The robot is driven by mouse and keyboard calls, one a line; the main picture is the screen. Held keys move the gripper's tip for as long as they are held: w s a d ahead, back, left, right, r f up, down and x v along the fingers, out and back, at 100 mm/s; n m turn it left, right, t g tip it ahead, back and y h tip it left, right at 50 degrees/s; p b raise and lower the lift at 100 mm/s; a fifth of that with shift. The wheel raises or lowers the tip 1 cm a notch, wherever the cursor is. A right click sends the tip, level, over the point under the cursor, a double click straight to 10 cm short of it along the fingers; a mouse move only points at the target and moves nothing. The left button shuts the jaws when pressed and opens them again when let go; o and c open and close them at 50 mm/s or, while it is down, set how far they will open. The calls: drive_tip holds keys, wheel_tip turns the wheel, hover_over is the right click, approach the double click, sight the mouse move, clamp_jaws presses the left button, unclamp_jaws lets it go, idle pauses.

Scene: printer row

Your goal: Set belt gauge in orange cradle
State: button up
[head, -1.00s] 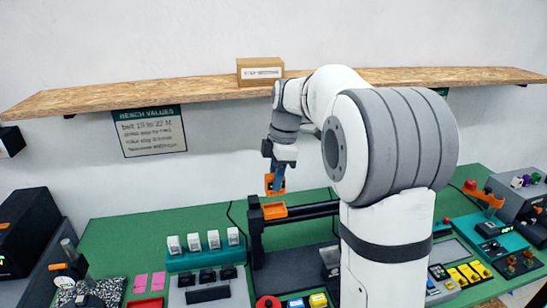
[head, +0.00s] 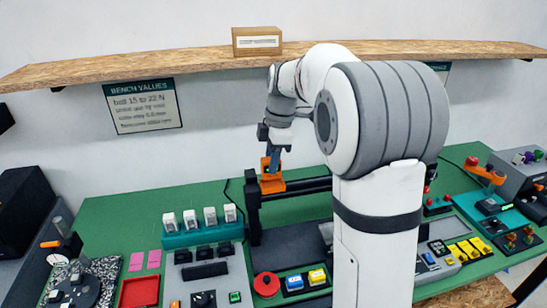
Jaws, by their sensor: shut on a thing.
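The orange cradle (head: 273,186) sits on top of a black frame at the back middle of the green bench. My gripper (head: 274,163) points down directly above the cradle and is shut on a small orange piece, which I take to be the belt gauge (head: 265,163). The gauge's lower end meets or overlaps the cradle in the head view. I cannot tell whether it rests inside or is just above it. The fingers cover part of the gauge.
My arm hides the middle right of the bench. A black bar runs right from the cradle behind my arm. White-capped blocks (head: 202,218) stand to the left in a teal holder. A wooden shelf (head: 150,62) with a cardboard box (head: 257,41) hangs above.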

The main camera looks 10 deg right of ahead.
drive_tip(key=shift+f+b, duration=0.4)
drive_tip(key=shift+f, duration=0.35)
drive_tip(key=shift+r, duration=0.15)
drive_tip(key=shift+d, duration=0.15)
drive_tip(key=shift+f+b, duration=0.55)
drive_tip(key=shift+f, duration=0.4)
drive_tip(key=o, duration=1.1)
